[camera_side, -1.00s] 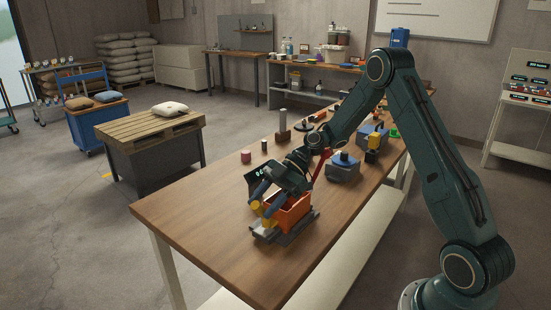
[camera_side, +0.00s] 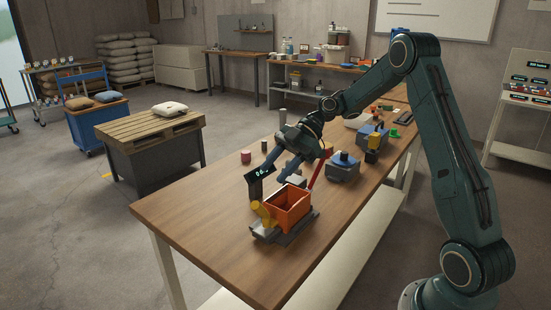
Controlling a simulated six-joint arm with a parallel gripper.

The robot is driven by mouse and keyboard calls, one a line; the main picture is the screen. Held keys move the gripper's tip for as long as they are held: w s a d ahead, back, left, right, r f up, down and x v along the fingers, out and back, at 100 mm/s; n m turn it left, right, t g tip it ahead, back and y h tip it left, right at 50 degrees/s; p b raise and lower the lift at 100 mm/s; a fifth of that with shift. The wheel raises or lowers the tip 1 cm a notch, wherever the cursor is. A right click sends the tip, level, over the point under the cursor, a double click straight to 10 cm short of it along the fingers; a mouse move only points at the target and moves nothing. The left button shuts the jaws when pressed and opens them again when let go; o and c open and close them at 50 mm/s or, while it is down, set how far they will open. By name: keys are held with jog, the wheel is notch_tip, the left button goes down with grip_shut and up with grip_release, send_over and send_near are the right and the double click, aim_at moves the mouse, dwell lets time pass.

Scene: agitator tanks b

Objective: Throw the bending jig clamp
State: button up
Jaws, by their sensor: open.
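A red lever (camera_side: 320,169), which looks like the handle of the bending jig clamp, stands up at a tilt behind the orange bin. Its lower end and the jig it joins are mostly hidden by the bin, so I cannot tell the clamp's exact state. My gripper (camera_side: 273,171) is open, with its blue-grey fingers pointing down and left. It hangs above and behind the orange bin (camera_side: 298,217), left of the red lever and apart from it. I see nothing held between the fingers.
The orange bin sits on a grey base (camera_side: 283,238) with a yellow part (camera_side: 263,214) at its left. A dark display (camera_side: 260,173) stands close to my fingers. A grey-and-blue unit (camera_side: 343,167) is right of the lever. The wooden bench (camera_side: 195,220) is clear at front left.

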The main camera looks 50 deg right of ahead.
jog(key=shift+r, duration=0.65)
